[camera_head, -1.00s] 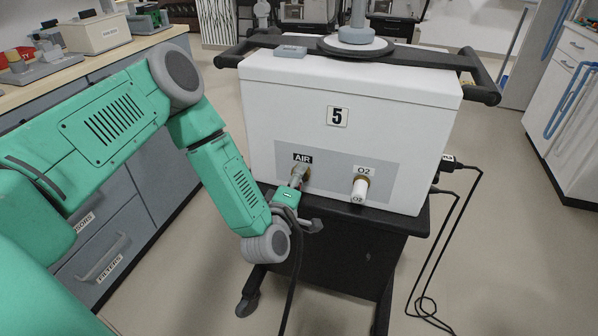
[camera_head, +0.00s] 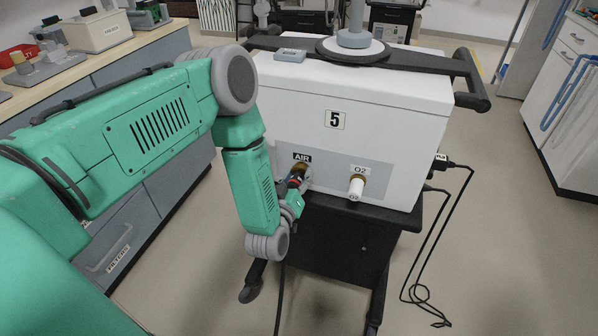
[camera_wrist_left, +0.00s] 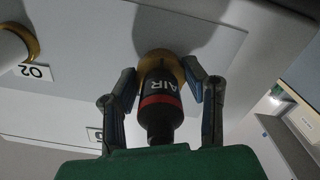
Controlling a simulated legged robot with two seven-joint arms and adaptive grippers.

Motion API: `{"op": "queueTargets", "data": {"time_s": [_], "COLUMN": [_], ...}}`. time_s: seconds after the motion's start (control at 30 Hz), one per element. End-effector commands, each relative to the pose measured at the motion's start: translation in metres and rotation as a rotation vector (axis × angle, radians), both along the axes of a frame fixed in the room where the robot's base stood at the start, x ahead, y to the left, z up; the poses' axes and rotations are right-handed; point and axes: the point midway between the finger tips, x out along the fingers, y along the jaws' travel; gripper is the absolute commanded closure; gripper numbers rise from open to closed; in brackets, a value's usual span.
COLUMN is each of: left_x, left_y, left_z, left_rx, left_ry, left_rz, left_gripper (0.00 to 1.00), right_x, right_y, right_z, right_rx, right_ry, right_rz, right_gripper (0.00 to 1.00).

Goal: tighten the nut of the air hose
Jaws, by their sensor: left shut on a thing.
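The air hose end (camera_head: 294,181) is dark with a red band and sits at the brass AIR port of the white ventilator (camera_head: 385,110) marked 5. In the left wrist view the hose end (camera_wrist_left: 161,105) reads AIR, with a brass-coloured nut (camera_wrist_left: 160,64) at its top against the panel. My left gripper (camera_head: 299,183) is at this joint. Its two fingers (camera_wrist_left: 161,82) stand on either side of the nut and the top of the hose end, shut on them. The exact contact is partly hidden. My right gripper is not in view.
The O2 port (camera_head: 357,185) with its white cap is right of the AIR port. The ventilator stands on a black cart (camera_head: 340,235). Black cables (camera_head: 432,235) hang at its right side. A counter with drawers (camera_head: 120,235) is at the left.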

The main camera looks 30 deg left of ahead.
Motion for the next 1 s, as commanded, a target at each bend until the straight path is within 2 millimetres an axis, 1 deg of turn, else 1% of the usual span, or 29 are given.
{"op": "queueTargets", "data": {"time_s": [0.03, 0.4, 1.0], "left_x": [-0.003, -0.004, -0.004], "left_y": [-0.002, -0.001, 0.0], "left_z": [-0.004, -0.005, -0.005], "left_rx": [0.041, 0.383, 0.936], "left_ry": [0.028, 0.109, 0.239], "left_rz": [-0.007, -0.006, -0.008], "left_gripper": [0.89, 0.89, 0.89], "right_x": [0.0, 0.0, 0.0], "right_y": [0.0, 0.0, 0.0], "right_z": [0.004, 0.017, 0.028], "right_rx": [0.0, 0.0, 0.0], "right_ry": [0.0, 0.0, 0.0], "right_rz": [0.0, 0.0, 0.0], "right_gripper": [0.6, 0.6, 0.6]}}
